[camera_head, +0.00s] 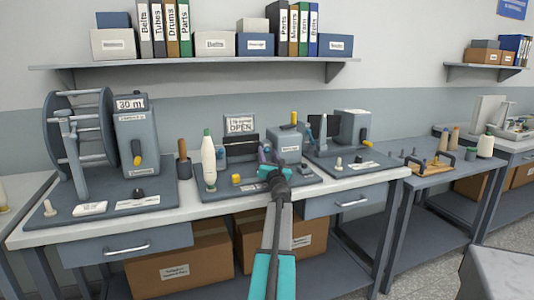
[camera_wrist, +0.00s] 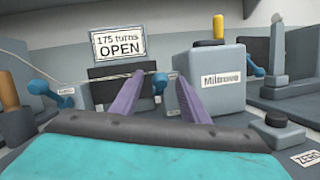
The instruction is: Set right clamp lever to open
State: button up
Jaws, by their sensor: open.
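In the wrist view a small blue lever (camera_wrist: 159,83) stands between my gripper's (camera_wrist: 157,84) two purple fingers, in front of a dark panel. The fingers are spread; I cannot tell whether they touch the lever. A second blue lever (camera_wrist: 42,88) stands to the left, beside a small label. A sign (camera_wrist: 119,45) above the panel reads "175 turns OPEN". In the head view my gripper (camera_head: 264,154) is over the middle machine, in front of its grey box (camera_head: 285,146), and my arm hides part of that area.
The grey box labelled "Millrowe" (camera_wrist: 209,85) rises close to the right finger, with a dark knob (camera_wrist: 285,119) right of it. A white bobbin-like cone (camera_head: 208,160) stands left. A reel machine (camera_head: 137,130) fills the bench's left end. A shelf (camera_head: 200,67) hangs above.

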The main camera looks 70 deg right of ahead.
jog(key=shift+b+v, duration=0.35)
jog(key=shift+v, duration=5.4)
jog(key=shift+s, duration=0.1)
